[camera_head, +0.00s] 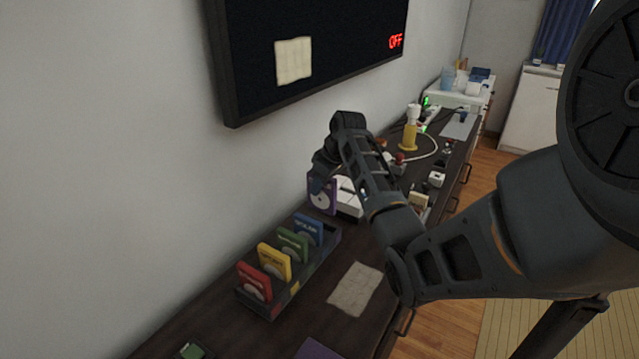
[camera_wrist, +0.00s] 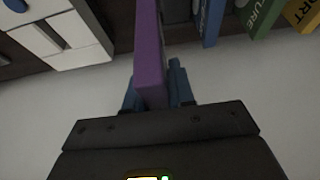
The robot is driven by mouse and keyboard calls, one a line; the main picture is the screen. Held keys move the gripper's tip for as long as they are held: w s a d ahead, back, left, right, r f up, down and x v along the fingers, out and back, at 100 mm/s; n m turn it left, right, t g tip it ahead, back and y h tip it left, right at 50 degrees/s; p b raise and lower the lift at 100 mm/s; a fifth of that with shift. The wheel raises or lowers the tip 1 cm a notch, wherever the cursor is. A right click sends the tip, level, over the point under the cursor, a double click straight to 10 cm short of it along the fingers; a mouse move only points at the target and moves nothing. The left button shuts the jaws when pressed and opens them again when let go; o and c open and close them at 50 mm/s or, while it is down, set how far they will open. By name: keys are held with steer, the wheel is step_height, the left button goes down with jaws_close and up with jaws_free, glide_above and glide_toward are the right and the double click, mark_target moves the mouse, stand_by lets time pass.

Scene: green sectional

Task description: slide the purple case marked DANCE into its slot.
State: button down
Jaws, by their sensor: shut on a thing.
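My gripper (camera_wrist: 152,95) is shut on the purple case (camera_wrist: 149,50), seen edge-on in the wrist view. The case (camera_head: 321,196) also shows in the head view, held upright beside the far end of the dark rack (camera_head: 291,288). The rack holds a red case (camera_head: 254,282), a yellow case (camera_head: 274,262), a green case (camera_head: 293,244) and a blue case (camera_head: 309,229), all standing in a row. The DANCE marking cannot be read. The purple case's lower edge and the rack's slot for it are not clearly visible.
A white box-like device (camera_head: 348,198) stands just beyond the purple case. A cream cloth-like square (camera_head: 355,289) lies on the dark cabinet right of the rack. The wall and a screen (camera_head: 310,50) border the left. A yellow-based bottle (camera_head: 410,133) and cables are farther back.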

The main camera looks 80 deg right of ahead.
mark_target(321, 210)
steer(key=shift+f+b, duration=1)
steer(key=shift+f, duration=1.25)
steer(key=shift+p, duration=0.8)
steer(key=shift+f+b, duration=1.65)
steer(key=shift+f, duration=1.15)
steer(key=c, duration=0.9)
jaws_free()
steer(key=shift+v, duration=3.9)
